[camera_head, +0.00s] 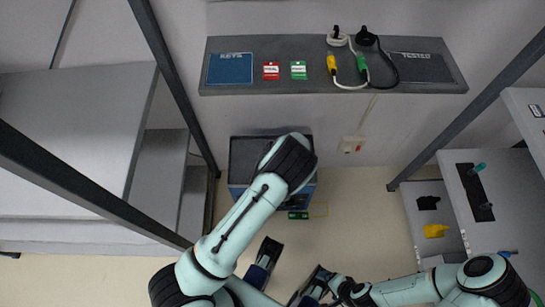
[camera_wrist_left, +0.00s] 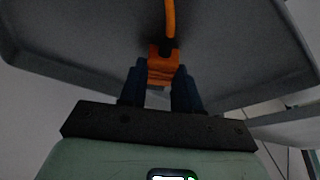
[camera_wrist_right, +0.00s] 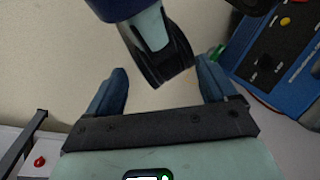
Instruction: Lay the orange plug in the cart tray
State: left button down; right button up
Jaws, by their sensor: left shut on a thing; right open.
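The orange plug (camera_wrist_left: 162,72) with its orange cable (camera_wrist_left: 170,22) shows in the left wrist view. My left gripper (camera_wrist_left: 160,76) is shut on it, one dark blue finger on each side, and the cable rises from it. A wide grey surface with a raised rim (camera_wrist_left: 285,78), which looks like a tray, spreads behind the plug. I cannot tell whether the plug touches it. In the head view my left forearm hides the plug and left gripper. My right gripper (camera_wrist_right: 163,72) is open, with nothing seen held between its fingers.
A blue-sided box (camera_head: 238,191) stands beyond my left arm, partly hidden by it. A grey shelf (camera_head: 300,85) at the back carries cards and plugs. A cart (camera_head: 412,205) with black and yellow items stands right. Dark posts flank the middle.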

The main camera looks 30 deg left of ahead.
pick_arm(q)
jog(key=shift+f, duration=0.1)
pick_arm(e)
jog(key=shift+w+f, duration=0.1)
pick_arm(q)
jog(key=shift+f, duration=0.3)
jog(key=c, duration=0.8)
grip_release()
pick_arm(e)
jog(key=shift+w+d+f, duration=0.15)
jog(key=shift+w+f, duration=0.05)
jog(key=shift+w, duration=0.1)
pick_arm(q)
jog(key=shift+r, duration=0.15)
jog(key=shift+r, duration=0.25)
jog(key=p+v, duration=0.3)
jog(key=v, duration=0.9)
pick_arm(e)
jog(key=shift+g, duration=0.4)
jog(key=shift+s+a+r, duration=0.25)
jog(key=shift+s+r, duration=0.5)
jog(key=shift+r, duration=0.15)
jog(key=shift+s+a+r, duration=0.2)
jog(key=shift+s+r, duration=0.5)
jog(key=shift+r, duration=0.15)
pick_arm(q)
jog(key=shift+a, duration=0.1)
